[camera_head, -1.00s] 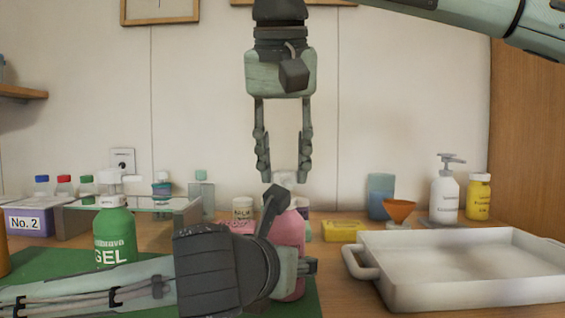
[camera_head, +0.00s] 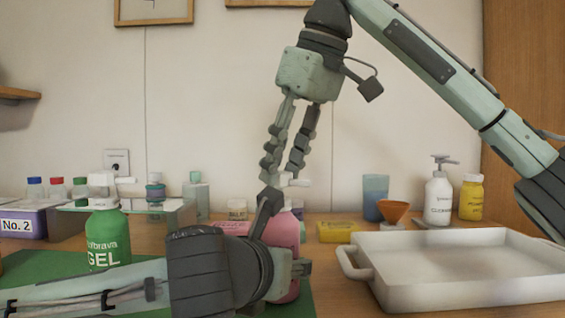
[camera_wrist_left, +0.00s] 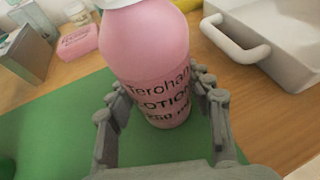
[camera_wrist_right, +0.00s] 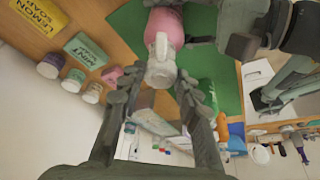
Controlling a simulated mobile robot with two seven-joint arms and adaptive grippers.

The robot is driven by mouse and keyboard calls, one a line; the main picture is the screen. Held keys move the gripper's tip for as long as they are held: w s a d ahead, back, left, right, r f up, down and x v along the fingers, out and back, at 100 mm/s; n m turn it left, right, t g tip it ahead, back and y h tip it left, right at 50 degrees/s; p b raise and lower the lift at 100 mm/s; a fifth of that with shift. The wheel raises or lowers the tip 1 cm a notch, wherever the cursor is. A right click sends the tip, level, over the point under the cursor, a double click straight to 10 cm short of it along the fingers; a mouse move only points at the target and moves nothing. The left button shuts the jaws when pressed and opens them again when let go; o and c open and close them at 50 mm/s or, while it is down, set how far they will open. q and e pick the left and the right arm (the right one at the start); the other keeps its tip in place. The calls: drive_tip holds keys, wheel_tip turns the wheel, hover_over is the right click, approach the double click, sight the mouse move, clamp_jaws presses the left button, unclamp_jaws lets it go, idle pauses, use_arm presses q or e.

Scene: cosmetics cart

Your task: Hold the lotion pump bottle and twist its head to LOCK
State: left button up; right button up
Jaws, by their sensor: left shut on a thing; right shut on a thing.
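The pink lotion bottle (camera_head: 284,234) stands upright on the green mat (camera_wrist_left: 60,130), partly hidden behind my left gripper. Its label reads LOTION in the left wrist view (camera_wrist_left: 150,50). My left gripper (camera_wrist_left: 160,105) is shut around the bottle's lower body, one finger on each side. My right gripper (camera_head: 280,176) comes down tilted from above and is shut on the pump head. The right wrist view shows the white head (camera_wrist_right: 160,68) between its fingertips. No lock marking is legible.
A green gel bottle (camera_head: 107,240) stands left, near my left arm. A white tray (camera_head: 460,290) fills the right front. Behind it are an orange funnel (camera_head: 393,211), a white pump bottle (camera_head: 438,200) and a yellow bottle (camera_head: 471,198). A yellow soap box (camera_head: 338,231) lies behind the pink bottle.

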drive_tip(key=shift+w+d+n+g+y, duration=0.15)
drive_tip(key=shift+n+g, duration=0.1)
drive_tip(key=shift+n, duration=0.5)
drive_tip(key=shift+w+n+g+y, duration=0.15)
drive_tip(key=shift+n+g, duration=0.1)
drive_tip(key=shift+n, duration=0.5)
drive_tip(key=shift+s, duration=0.1)
drive_tip(key=o, duration=1.2)
drive_tip(key=shift+c, duration=0.2)
drive_tip(key=shift+s+r, duration=0.1)
drive_tip(key=v, duration=1.1)
drive_tip(key=shift+d+r, duration=0.2)
drive_tip(key=shift+r, duration=0.15)
use_arm(q)
drive_tip(key=o, duration=1.5)
drive_tip(key=shift+c, duration=0.2)
